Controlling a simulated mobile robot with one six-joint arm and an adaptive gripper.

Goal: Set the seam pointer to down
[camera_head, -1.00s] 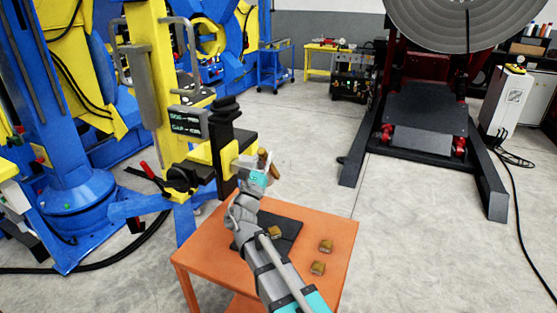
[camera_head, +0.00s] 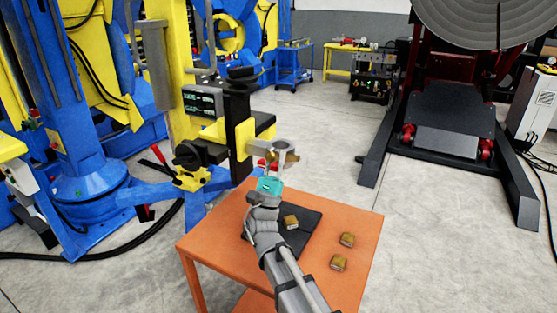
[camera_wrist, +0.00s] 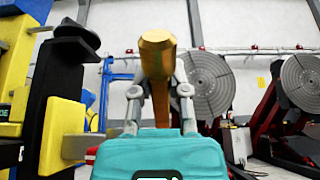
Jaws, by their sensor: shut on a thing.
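The seam pointer, a brass-coloured rod with a faceted end, stands between the two grey fingers of my gripper (camera_wrist: 158,103) in the wrist view, where I see it at close range (camera_wrist: 157,58). My gripper is shut on it. In the head view my gripper (camera_head: 279,172) is up at the pointer (camera_head: 291,157), beside a light grey bracket on the yellow and black head (camera_head: 243,145) of the column. The pointer is small there and partly covered, so its exact direction is hard to tell.
An orange table (camera_head: 335,210) stands below my arm, with a dark mat (camera_head: 298,238) and several small brass-brown blocks. A blue and yellow machine (camera_head: 80,120) fills the left. A dark red positioner with a grey disc (camera_head: 475,20) stands at the right.

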